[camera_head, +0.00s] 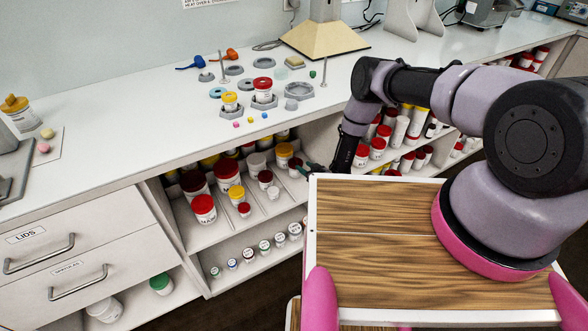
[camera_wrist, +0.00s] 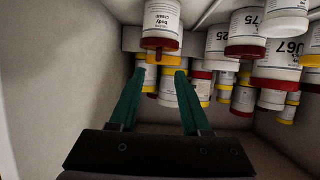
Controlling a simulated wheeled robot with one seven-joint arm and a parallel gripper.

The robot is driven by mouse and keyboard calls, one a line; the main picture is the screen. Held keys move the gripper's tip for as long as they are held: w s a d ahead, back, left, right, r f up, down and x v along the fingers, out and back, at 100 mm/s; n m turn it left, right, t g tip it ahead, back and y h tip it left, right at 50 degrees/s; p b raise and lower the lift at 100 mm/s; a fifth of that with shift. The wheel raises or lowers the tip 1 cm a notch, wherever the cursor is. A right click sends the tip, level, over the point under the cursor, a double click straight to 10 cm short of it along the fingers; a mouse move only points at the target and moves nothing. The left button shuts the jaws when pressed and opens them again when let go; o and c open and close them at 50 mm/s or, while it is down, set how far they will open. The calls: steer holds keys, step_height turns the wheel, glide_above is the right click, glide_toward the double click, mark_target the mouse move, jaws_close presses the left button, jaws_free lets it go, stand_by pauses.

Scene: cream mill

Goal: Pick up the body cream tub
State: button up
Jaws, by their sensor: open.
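The body cream tub (camera_wrist: 163,18) is white with printed text and a red lid, and it appears upside down at the top of the wrist view. My gripper (camera_wrist: 160,74) is open, its two green fingers apart and nothing held between them. The fingertips lie just below the tub's lid in the picture, and the tub is not between them. In the head view my gripper (camera_head: 312,168) is at the front of the open shelf, beside several tubs. I cannot tell for sure which of them is the body cream tub there.
Other red- and yellow-lidded tubs (camera_wrist: 248,30) crowd to the right in the wrist view. A pale shelf wall (camera_wrist: 60,60) stands on the left. The shelf unit (camera_head: 180,222) sits under a white counter (camera_head: 130,125). A wood-topped surface (camera_head: 370,210) lies below my arm.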

glide_above(293, 173)
steer(key=w+d, duration=0.1)
steer(key=d, duration=0.1)
steer(key=shift+f, duration=1.25)
jaws_close()
stand_by(0.3)
